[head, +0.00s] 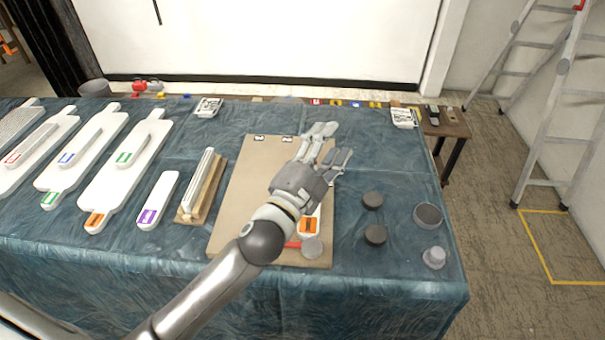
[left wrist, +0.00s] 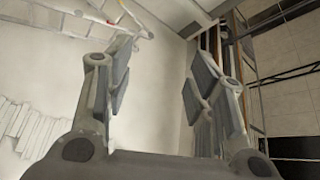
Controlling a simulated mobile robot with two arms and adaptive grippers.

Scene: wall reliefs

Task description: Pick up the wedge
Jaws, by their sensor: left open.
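I cannot tell for sure which thing is the wedge. A white piece with an orange label (head: 309,224) lies on the brown board (head: 245,190), partly hidden by my left gripper. A narrow white piece with a purple label (head: 158,200) lies farther left on the table. My left gripper (head: 328,147) is over the right side of the brown board, open and empty, fingers toward the table's far side. In the left wrist view its two fingers (left wrist: 162,70) stand apart with nothing between them, against walls and ceiling. My right gripper is not in view.
The table has a blue-green cover (head: 370,285). Long white boards (head: 128,165) lie at left. A white bar on a wooden block (head: 197,190) stands beside the brown board. Dark discs (head: 374,235) and a grey knobbed piece (head: 434,257) are at right. A ladder (head: 560,110) stands beyond.

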